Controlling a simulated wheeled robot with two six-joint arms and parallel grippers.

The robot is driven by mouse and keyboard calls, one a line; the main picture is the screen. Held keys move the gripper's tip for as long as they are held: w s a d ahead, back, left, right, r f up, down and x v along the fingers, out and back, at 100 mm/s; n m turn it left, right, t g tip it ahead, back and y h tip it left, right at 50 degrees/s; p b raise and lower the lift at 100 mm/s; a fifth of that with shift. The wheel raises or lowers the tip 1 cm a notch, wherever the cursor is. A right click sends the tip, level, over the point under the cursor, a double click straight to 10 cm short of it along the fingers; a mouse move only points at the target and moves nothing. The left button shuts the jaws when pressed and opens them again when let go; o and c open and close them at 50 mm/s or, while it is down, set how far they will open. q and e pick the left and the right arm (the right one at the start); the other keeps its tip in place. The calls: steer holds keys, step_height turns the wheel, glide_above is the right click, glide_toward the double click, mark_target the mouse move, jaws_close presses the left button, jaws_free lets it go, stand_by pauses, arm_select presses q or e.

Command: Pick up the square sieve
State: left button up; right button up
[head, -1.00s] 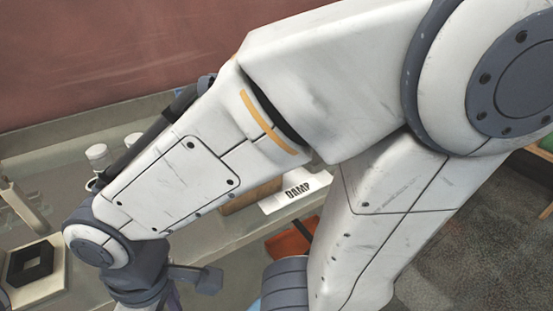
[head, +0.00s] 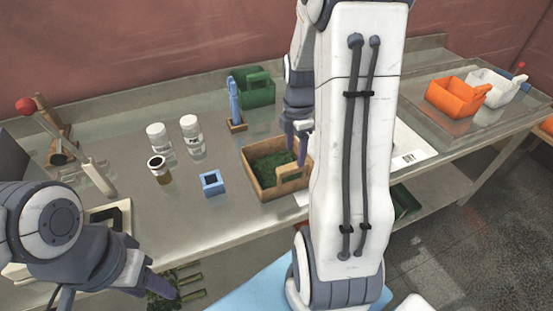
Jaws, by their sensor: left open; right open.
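A small blue square frame (head: 212,183) with a dark opening sits on the steel table, left of the wooden tray; it looks like the square sieve, but I cannot make out a mesh. My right gripper (head: 297,145) is open, pointing down over the wooden tray (head: 262,190), which holds green material and a pale wooden piece (head: 292,173). Whether its fingers touch anything is unclear. My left gripper (head: 158,283) is open at the lower left, beyond the table's front edge and apart from the blue frame; its fingers are only partly visible.
Two white jars (head: 191,135) and a dark-topped jar (head: 159,170) stand behind and left of the blue frame. A blue tool in a wooden holder (head: 236,124) and a green bin (head: 258,90) stand farther back. An orange bin (head: 456,98) is at right. My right arm hides part of the table.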

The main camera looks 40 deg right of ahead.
mark_target(292, 172)
step_height(292, 172, down, 5)
steer(key=shift+d+f+p, duration=0.1)
steer(key=shift+p, duration=0.2)
steer(key=f, duration=0.1)
steer(key=f+p, duration=0.1)
steer(key=f, duration=0.1)
steer(key=f+p, duration=0.1)
steer(key=shift+w+f, duration=0.15)
steer(key=shift+w, duration=0.2)
steer(key=shift+f, duration=0.4)
jaws_close()
steer(key=shift+w+r, duration=0.1)
stand_by(0.6)
